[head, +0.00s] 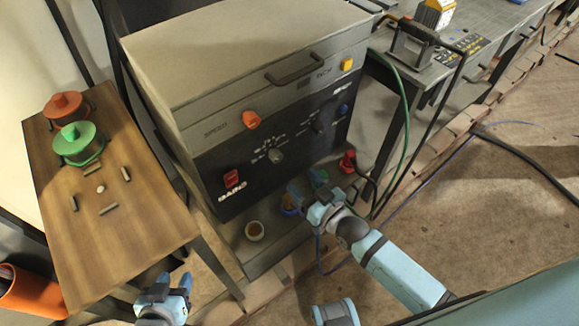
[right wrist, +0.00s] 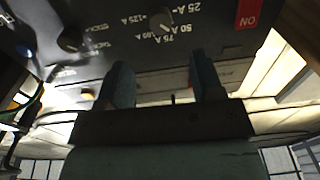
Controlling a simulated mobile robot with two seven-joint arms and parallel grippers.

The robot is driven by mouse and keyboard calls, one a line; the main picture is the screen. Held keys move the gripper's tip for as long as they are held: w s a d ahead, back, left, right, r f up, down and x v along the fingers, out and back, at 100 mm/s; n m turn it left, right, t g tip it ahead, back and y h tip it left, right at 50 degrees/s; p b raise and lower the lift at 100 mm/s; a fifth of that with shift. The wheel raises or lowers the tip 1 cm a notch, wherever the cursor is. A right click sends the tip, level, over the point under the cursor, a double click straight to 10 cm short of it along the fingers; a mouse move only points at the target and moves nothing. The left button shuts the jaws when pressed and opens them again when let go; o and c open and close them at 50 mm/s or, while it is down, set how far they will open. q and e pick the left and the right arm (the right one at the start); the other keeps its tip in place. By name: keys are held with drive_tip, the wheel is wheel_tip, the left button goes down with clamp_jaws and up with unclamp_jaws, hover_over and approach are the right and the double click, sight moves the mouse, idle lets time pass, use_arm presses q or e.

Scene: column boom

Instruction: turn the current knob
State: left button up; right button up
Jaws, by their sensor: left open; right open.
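The current knob (head: 275,155) is a small grey dial on the dark front panel of a welding machine (head: 240,60). In the right wrist view the knob (right wrist: 160,20) is ringed by amp marks such as 50 A and 75 A. My right gripper (head: 307,187) is open and empty, in front of the panel and below the knob. In the right wrist view its two fingers (right wrist: 162,78) stand apart, with the knob beyond them, not between them. My left gripper (head: 173,281) is open at the lower left, away from the machine.
A second dark knob (head: 318,126) and a red switch (head: 231,178) sit on the panel. A wooden table (head: 150,215) stands left; a grey bench (head: 450,75) stands right.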

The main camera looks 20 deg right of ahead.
drive_tip(key=shift+v, duration=2.2)
